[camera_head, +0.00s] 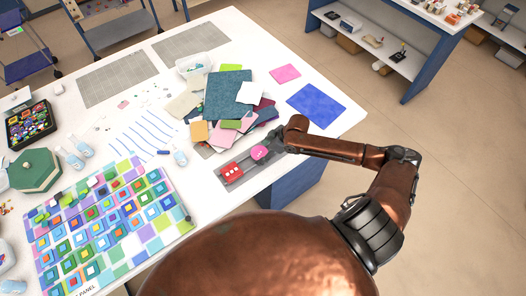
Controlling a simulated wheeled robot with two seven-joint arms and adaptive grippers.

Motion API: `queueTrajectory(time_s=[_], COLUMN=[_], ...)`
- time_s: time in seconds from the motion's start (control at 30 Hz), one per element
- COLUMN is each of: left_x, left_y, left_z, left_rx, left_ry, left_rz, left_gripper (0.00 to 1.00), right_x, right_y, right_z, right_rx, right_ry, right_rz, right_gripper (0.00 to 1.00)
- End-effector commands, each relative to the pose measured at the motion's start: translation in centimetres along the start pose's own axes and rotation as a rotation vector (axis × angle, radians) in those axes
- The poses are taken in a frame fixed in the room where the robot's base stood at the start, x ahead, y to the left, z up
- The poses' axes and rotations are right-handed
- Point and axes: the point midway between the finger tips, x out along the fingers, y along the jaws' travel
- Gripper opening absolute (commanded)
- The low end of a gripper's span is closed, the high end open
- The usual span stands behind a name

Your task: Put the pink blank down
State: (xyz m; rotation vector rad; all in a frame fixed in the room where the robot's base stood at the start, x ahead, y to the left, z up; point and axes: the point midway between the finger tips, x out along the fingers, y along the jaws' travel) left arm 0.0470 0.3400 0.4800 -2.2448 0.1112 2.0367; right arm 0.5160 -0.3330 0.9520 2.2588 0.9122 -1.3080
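The pink blank (259,152) is a small round pink piece at the tips of my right gripper (270,147). The gripper appears shut on its right side; the fingertips are small and partly hidden. The blank is over or on the right part of a narrow grey tray (239,182) at the table's near right edge; I cannot tell whether it touches the tray. A red piece with pale dots (231,173) lies on the tray, left of the blank. My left gripper is out of view.
A pile of coloured glass sheets (228,92) lies just behind the tray. A pink sheet (285,74) and a blue sheet (316,104) lie apart to its right. A mosaic panel (150,237) covers the front left. White table (335,128) is bare near the right corner.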

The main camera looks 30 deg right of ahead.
Motion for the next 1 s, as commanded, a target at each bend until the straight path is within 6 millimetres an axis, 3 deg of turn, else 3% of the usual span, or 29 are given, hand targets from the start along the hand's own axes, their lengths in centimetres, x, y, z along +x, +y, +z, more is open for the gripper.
queueTrajectory(time_s=[0.43,0.8,1.0], left_x=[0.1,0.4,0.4], left_y=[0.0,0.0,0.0], left_z=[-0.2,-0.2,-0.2], left_rx=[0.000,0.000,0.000], left_ry=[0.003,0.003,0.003], left_rz=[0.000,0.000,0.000], left_gripper=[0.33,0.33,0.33], right_x=[-1.0,-8.3,-11.2], right_y=[0.1,0.1,0.1], right_z=[-0.1,0.0,0.0], right_rx=[0.000,-0.001,0.001], right_ry=[0.000,-0.003,-0.002], right_rz=[0.001,0.003,0.001], right_gripper=[0.73,0.73,0.73])
